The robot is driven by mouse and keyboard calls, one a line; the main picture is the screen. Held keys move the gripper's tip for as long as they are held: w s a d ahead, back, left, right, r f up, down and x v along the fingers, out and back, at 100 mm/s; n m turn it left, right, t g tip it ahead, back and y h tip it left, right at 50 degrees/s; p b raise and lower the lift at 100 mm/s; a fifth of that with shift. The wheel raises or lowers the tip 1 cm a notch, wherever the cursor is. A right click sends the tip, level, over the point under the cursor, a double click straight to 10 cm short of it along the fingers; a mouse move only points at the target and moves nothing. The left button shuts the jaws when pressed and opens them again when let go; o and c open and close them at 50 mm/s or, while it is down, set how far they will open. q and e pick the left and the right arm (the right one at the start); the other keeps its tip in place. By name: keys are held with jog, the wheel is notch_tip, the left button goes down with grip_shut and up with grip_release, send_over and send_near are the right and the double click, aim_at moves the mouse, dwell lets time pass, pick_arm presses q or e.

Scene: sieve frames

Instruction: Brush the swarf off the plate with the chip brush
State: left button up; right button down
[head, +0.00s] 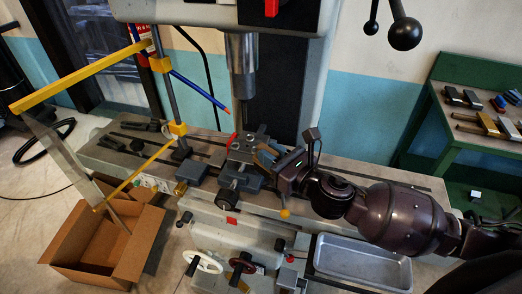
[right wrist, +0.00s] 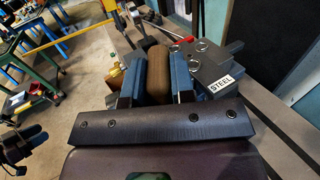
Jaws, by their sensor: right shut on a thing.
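My right gripper (head: 272,164) is over the machine table, beside the vise (head: 240,178). In the right wrist view its blue fingers are shut on a brown wooden piece (right wrist: 157,58), which looks like the chip brush's handle. The bristles are hidden. A grey metal block marked STEEL (right wrist: 209,62), apparently the plate or its clamp, lies just right of the fingers. In the head view the grey metal in the vise (head: 245,143) is just left of the gripper. Swarf is too small to make out. My left gripper is out of view.
The spindle (head: 242,70) hangs above the vise. A clear guard with a yellow frame (head: 85,78) stands at left, above an open cardboard box (head: 72,262). A metal tray (head: 362,268) is at front right. A green bench (head: 470,125) holds blocks.

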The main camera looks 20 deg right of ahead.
jog(key=shift+a+r+n+g+y, duration=0.25)
jog(key=shift+n+y, duration=0.15)
jog(key=shift+y, duration=0.1)
jog(key=shift+a+r+n+g+y, duration=0.1)
jog(key=shift+n+g+y, duration=0.15)
jog(key=shift+n+y, duration=0.2)
jog(key=shift+s+a+r+n+g+y+p, duration=0.1)
jog(key=shift+a+n+g+y+p, duration=0.1)
jog(key=shift+n+g+y, duration=0.35)
jog(key=shift+a+r+n+g+y+p, duration=0.1)
jog(key=shift+n+g+y+p, duration=0.1)
jog(key=shift+g+y, duration=0.3)
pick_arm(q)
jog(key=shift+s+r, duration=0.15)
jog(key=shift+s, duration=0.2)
pick_arm(e)
jog(key=shift+s+a+r+n+g+y, duration=0.1)
jog(key=shift+s+n+g+y, duration=0.05)
jog(key=shift+n+g+y, duration=0.5)
jog(key=shift+s+n+g+y, duration=0.15)
jog(key=shift+n+g+y, duration=0.4)
jog(key=shift+g+y, duration=0.15)
jog(key=shift+w, duration=0.1)
